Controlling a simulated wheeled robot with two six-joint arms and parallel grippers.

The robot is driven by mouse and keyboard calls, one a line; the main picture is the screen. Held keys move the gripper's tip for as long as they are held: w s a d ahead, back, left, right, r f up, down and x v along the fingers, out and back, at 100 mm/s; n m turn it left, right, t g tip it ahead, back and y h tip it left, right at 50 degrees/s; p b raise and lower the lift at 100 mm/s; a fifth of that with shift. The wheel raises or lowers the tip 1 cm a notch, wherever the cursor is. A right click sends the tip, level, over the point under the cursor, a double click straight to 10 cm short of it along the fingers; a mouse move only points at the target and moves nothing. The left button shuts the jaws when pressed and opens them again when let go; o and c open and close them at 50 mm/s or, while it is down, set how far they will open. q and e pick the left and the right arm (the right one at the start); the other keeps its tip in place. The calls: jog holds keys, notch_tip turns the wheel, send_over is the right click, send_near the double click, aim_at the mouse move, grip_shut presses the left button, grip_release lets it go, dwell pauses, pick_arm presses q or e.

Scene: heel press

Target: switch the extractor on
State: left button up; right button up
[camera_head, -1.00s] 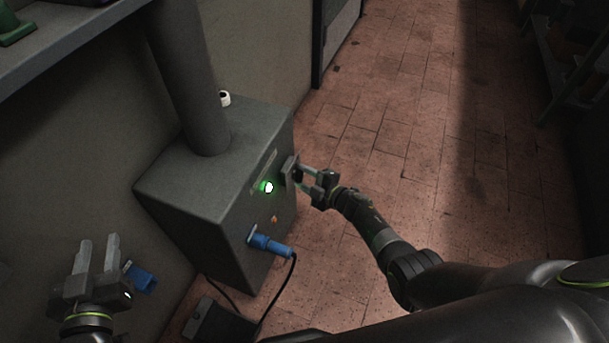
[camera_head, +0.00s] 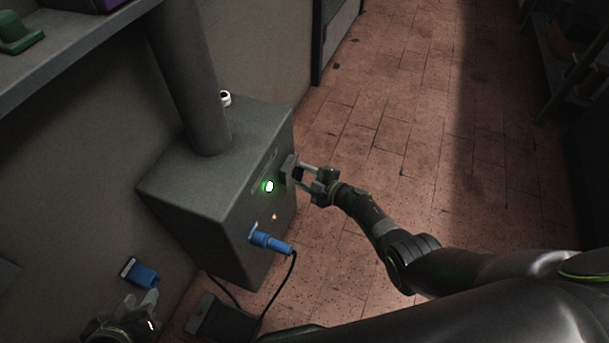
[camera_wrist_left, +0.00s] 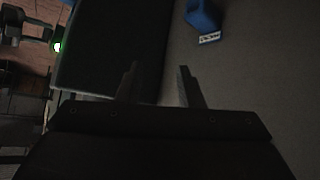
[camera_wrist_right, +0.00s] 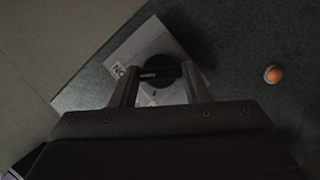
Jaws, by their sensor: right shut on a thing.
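The extractor is a grey box (camera_head: 180,195) on the wall with a thick pipe (camera_head: 195,90) rising from its top. A green lamp (camera_head: 268,186) glows on its front, with a small orange lamp (camera_head: 274,217) below. My right gripper (camera_head: 298,174) is at the front face beside the green lamp. In the right wrist view it is shut on a black knob (camera_wrist_right: 160,68) on a pale lettered plate (camera_wrist_right: 118,60); the lettering is only partly visible. My left gripper (camera_head: 143,298) is low at the left, open and empty, partly cut off by the picture edge.
A blue plug (camera_head: 270,241) with a black cable sits in the box front. A blue fitting (camera_head: 142,274) is on the wall close to my left gripper. A dark block (camera_head: 222,318) lies on the floor below. A shelf (camera_head: 75,70) juts out upper left. Tiled floor at right is clear.

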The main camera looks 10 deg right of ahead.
jog(key=o, duration=1)
pick_arm(q)
jog(key=shift+f, duration=0.1)
jog(key=s+f+g+p, duration=0.7)
jog(key=s+f+g, duration=0.1)
jog(key=s+f, duration=0.2)
jog(key=shift+a+f+p, duration=0.15)
jog(key=shift+f+p, duration=0.05)
jog(key=shift+p, duration=0.1)
pick_arm(e)
jog(key=v, duration=1.7)
jog(key=shift+s+d, duration=0.15)
jog(key=shift+s, duration=0.05)
